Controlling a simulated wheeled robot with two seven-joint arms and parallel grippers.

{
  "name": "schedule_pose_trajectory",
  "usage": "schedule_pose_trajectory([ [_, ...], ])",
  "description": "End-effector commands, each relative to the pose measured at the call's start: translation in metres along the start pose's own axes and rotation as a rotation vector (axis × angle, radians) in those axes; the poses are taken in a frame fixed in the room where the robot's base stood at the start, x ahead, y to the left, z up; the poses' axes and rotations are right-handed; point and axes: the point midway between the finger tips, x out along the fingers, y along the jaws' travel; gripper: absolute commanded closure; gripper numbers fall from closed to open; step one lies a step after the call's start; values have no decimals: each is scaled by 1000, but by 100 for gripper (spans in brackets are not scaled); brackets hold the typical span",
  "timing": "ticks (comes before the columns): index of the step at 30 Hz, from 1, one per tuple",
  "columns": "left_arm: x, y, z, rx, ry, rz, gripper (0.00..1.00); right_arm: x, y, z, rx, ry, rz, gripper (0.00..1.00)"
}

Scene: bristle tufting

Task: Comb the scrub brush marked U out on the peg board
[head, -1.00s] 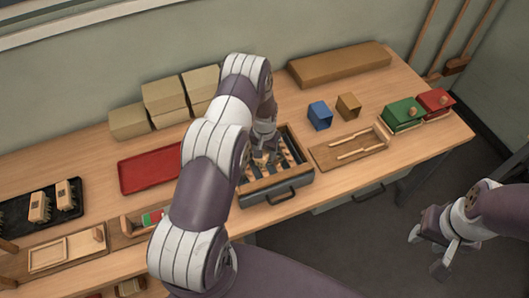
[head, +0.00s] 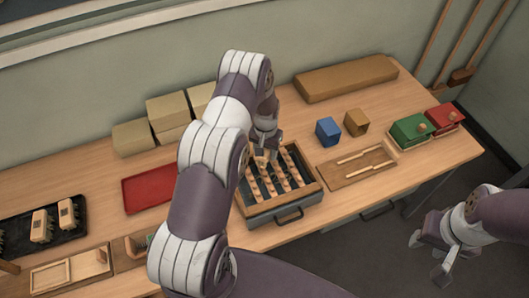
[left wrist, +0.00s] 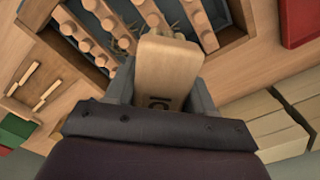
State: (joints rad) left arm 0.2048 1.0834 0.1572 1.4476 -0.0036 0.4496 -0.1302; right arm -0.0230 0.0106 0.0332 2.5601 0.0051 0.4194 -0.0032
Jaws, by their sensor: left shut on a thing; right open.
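My left gripper (head: 262,148) is shut on a pale wooden scrub brush (left wrist: 165,70). A dark mark shows on the brush's block in the left wrist view, turned sideways and partly hidden; it looks like a U. The peg board (head: 265,212) is a framed dark box with rows of light round pegs, and it also shows in the left wrist view (left wrist: 232,38). The brush is over the peg board's back part. Some thin bristles show beside the pegs; I cannot tell how deep they reach. My right gripper (head: 430,257) is open and empty, off the table's front.
A black tray (head: 70,232) holds other brushes (head: 42,225) at the left. A red tray (head: 145,190) lies left of my left arm. Blue (head: 328,131) and brown (head: 356,122) blocks and a wooden tray with sticks (head: 357,168) are right of the peg board.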

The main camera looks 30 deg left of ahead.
Motion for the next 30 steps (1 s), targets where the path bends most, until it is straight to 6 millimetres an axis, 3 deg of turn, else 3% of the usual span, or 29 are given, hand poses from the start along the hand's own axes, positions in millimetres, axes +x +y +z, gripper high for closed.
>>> schedule_pose_trajectory([
  [13, -41, 4, -3, 1, 1, 0, 75, -25, 0, -3, 0, 0, 0, 57],
  [30, -44, 4, -3, 1, 0, 0, 75, -25, 0, -3, 0, 0, 0, 57],
])
